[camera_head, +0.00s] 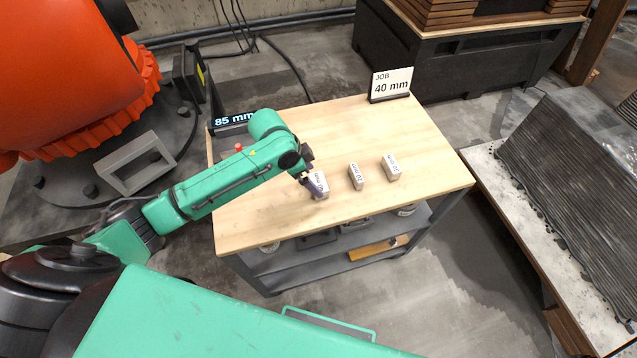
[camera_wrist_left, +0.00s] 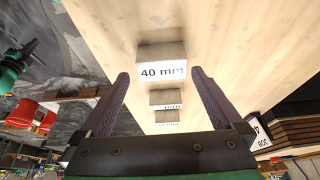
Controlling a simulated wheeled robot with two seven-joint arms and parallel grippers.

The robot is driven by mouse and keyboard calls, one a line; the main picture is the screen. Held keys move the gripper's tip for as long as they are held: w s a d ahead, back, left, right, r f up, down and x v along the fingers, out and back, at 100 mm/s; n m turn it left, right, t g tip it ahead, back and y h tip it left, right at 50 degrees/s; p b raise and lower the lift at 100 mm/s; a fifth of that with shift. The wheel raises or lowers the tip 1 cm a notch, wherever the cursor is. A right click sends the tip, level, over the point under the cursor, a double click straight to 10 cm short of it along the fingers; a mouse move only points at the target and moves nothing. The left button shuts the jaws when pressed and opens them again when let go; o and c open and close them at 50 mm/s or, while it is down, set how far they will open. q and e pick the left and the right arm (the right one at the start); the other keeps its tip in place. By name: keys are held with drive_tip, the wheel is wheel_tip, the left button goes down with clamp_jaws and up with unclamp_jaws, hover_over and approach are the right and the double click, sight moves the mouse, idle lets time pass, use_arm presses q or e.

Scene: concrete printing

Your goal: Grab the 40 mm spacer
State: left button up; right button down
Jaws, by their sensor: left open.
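The 40 mm spacer (camera_wrist_left: 162,66) is a small pale block whose white label reads "40 mm" in the left wrist view. It stands on the wooden tabletop, and in the head view it appears to be the leftmost block (camera_head: 321,191) of a row of three, partly covered by my gripper. My left gripper (camera_head: 313,186) is open at this block. In the left wrist view its two dark fingers (camera_wrist_left: 161,76) point toward the block, one on each side, with gaps visible. My right gripper is not in view.
Two similar blocks, a middle one (camera_head: 356,177) and a right one (camera_head: 391,168), stand to the right; their labels are hard to read. A "JOB 40 mm" sign (camera_head: 391,84) stands at the table's back edge, and an "85 mm" display (camera_head: 235,119) at the back left. The back of the tabletop (camera_head: 340,125) is clear.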

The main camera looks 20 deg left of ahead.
sight(318, 182)
use_arm(q)
drive_tip(key=x, duration=0.4)
drive_tip(key=shift+w+f+p, duration=0.25)
drive_tip(key=shift+w+p, duration=0.05)
drive_tip(key=shift+p, duration=0.05)
drive_tip(key=shift+s+d, duration=0.1)
drive_tip(key=shift+s, duration=0.05)
drive_tip(key=shift+c, duration=1.2)
drive_tip(key=c, duration=1)
drive_tip(key=shift+c, duration=1)
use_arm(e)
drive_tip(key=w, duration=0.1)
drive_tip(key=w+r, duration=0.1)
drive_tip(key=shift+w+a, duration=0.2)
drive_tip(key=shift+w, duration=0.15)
